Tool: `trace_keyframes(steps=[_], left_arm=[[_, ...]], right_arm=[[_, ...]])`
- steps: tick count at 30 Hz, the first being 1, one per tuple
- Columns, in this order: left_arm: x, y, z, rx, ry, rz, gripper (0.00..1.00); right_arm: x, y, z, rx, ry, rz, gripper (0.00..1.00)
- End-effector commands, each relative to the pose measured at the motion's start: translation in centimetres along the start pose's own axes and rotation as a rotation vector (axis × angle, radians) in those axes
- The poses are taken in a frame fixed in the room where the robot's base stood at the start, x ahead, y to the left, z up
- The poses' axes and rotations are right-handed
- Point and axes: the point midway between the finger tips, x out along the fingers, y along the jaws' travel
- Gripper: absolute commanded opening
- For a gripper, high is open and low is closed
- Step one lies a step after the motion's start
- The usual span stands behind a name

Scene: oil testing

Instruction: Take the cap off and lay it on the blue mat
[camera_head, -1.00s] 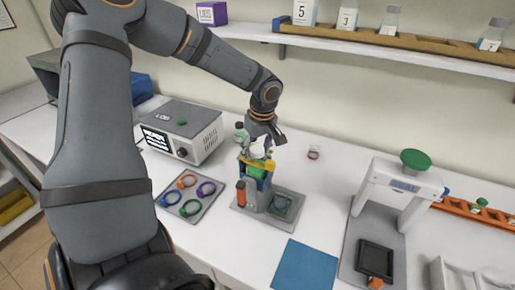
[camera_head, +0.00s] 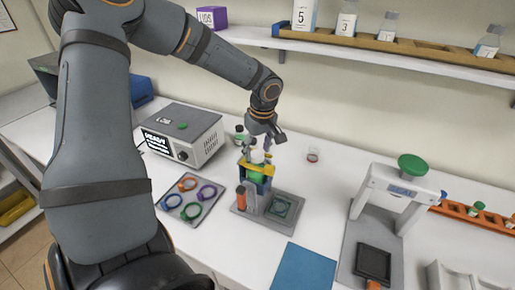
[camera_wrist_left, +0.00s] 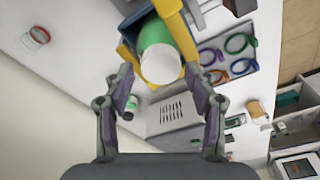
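A green bottle with a white cap stands in a yellow and blue holder (camera_head: 262,169) on a grey base. In the left wrist view the white cap (camera_wrist_left: 161,66) faces me, with the green bottle body (camera_wrist_left: 155,34) behind it. My left gripper (camera_head: 262,145) is over the bottle's top. In the left wrist view the fingers of my left gripper (camera_wrist_left: 160,78) are spread apart, one on each side of the cap, with visible gaps. The blue mat (camera_head: 305,268) lies bare at the front edge of the bench. My right gripper is not in view.
A tray (camera_head: 183,214) with several coloured rings lies left of the holder. A grey box device (camera_head: 195,125) stands behind it. A small glass dish (camera_head: 313,155) is behind right. A white instrument with a green disc (camera_head: 414,162) stands right of the mat.

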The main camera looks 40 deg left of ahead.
Motion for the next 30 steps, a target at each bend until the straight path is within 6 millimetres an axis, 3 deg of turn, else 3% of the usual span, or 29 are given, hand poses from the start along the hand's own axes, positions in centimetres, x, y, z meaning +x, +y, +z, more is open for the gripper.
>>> trace_keyframes(steps=[1, 13, 30], left_arm=[[-1.2, 0.0, -0.2, 0.000, 0.000, 0.001, 0.57], [-5.8, 0.0, -0.9, 0.000, 0.000, 0.001, 0.57], [-5.7, 0.0, -0.9, 0.000, 0.000, 0.000, 0.57]], right_arm=[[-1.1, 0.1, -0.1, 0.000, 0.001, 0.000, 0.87], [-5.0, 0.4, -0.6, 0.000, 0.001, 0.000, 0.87], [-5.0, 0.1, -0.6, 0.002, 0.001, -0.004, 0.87]])
